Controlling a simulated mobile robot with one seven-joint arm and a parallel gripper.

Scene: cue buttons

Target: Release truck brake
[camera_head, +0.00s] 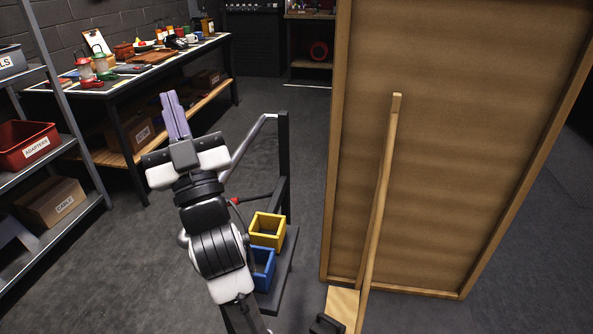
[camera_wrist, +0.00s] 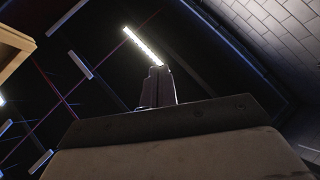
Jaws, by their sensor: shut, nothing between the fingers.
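The truck is a dark flat cart (camera_head: 292,262) with a dark post (camera_head: 284,150) and a pale bent handle rail (camera_head: 247,146) at its top. A lever with a red end (camera_head: 235,201) shows low beside the post and may be the brake; my arm partly hides this area. My gripper (camera_head: 171,96) is raised, with its purple-grey fingers together and empty, up and left of the cart and apart from it. In the wrist view the closed fingers (camera_wrist: 157,72) point up toward the dark ceiling, and no part of the truck shows there.
A yellow bin (camera_head: 268,231) and a blue bin (camera_head: 264,267) stand on the cart. A large wooden panel (camera_head: 460,130) with a brace stands to the right. Shelves with a red bin (camera_head: 27,146) and a cluttered workbench (camera_head: 150,75) line the left. Floor is clear between.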

